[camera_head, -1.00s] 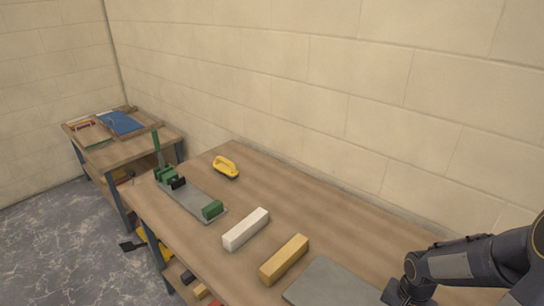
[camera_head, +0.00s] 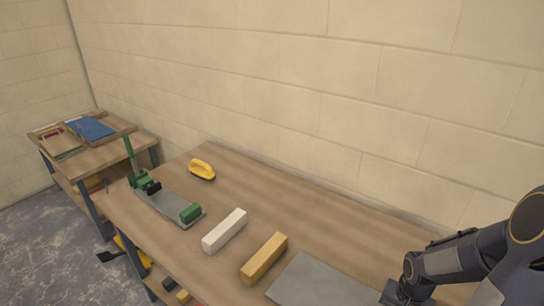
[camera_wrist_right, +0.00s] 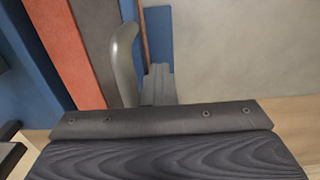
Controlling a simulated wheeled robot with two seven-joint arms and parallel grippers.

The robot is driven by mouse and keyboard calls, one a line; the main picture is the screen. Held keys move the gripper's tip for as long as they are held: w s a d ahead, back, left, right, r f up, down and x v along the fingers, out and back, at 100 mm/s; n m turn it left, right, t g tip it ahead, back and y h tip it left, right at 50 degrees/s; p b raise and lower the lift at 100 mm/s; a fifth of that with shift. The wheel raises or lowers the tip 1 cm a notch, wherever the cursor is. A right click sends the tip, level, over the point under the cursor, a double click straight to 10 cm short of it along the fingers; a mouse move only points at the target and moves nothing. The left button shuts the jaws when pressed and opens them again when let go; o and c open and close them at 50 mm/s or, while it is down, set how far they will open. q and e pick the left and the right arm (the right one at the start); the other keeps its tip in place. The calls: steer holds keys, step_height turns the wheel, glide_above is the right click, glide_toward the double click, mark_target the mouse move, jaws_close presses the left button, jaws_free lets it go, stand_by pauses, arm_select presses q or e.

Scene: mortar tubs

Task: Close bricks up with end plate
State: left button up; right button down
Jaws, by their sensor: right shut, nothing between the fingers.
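In the right wrist view an orange-red brick-like bar (camera_wrist_right: 65,50) and a dark grey bar (camera_wrist_right: 94,45) lie side by side, with blue surfaces (camera_wrist_right: 37,50) beside them. My right gripper (camera_wrist_right: 143,80) shows there as grey finger parts close to the dark bar; it is shut and empty. I cannot tell whether it touches the bar. In the head view my right arm comes in at the lower right, and its gripper is out of frame. My left gripper is not in view. I cannot make out a certain end plate.
On the wooden bench (camera_head: 320,210) are a grey flat slab (camera_head: 318,284), a tan block (camera_head: 264,258), a white block (camera_head: 225,231), a green-ended clamp fixture (camera_head: 190,213) and a yellow handled tool (camera_head: 202,169). A second bench with a blue item (camera_head: 89,128) stands far left.

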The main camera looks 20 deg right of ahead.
steer(key=shift+s+d, duration=0.25)
steer(key=shift+s, duration=0.1)
steer(key=shift+s+d, duration=0.1)
steer(key=shift+s+d, duration=0.1)
steer(key=shift+s, duration=0.05)
steer(key=shift+r+p, duration=0.3)
step_height(320, 180, up, 9)
steer(key=w+a+p, duration=0.1)
steer(key=w+p, duration=0.1)
steer(key=p, duration=0.4)
steer(key=shift+a+r+p, duration=0.2)
steer(key=shift+a+p, duration=0.1)
